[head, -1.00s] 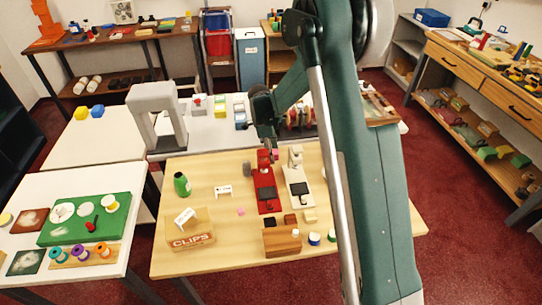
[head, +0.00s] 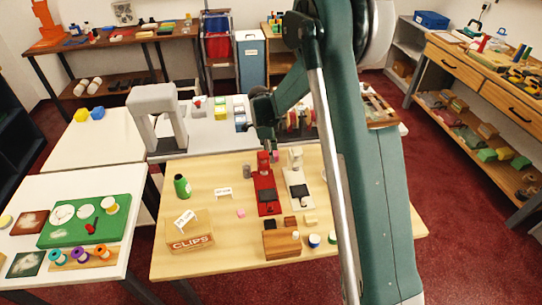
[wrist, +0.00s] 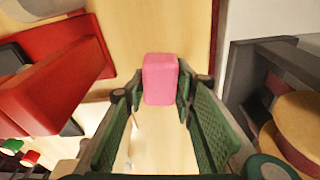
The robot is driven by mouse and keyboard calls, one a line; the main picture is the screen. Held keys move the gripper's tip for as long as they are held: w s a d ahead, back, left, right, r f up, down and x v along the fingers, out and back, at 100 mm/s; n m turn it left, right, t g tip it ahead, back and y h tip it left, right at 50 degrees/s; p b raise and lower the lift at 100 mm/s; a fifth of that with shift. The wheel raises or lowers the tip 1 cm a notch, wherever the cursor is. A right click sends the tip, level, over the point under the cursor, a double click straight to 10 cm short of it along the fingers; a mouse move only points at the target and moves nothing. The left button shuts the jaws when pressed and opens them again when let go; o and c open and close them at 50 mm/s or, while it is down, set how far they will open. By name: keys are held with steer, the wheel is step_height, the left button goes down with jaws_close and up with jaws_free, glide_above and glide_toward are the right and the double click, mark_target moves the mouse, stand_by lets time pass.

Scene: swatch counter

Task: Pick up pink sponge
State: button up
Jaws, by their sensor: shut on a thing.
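The pink sponge (wrist: 160,79) is a small rounded block between the two green-padded fingers of my gripper (wrist: 158,100) in the wrist view. Both fingers press on its sides, and it is off the table. In the head view the held sponge (head: 275,156) shows as a small pink patch below my gripper, at the far edge of the wooden table beside the top of a red press-like device. My arm hides part of the table's right side.
The red device (head: 266,190) and a cream one (head: 298,188) stand close to my gripper. A small pink piece (head: 240,213), a green bottle (head: 182,186), a CLIPS box (head: 190,242) and a wooden block (head: 281,243) are on the table (head: 215,170). A grey arch (head: 157,115) stands left.

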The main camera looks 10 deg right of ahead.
steer(key=shift+r+p, duration=0.65)
steer(key=shift+r, duration=4.15)
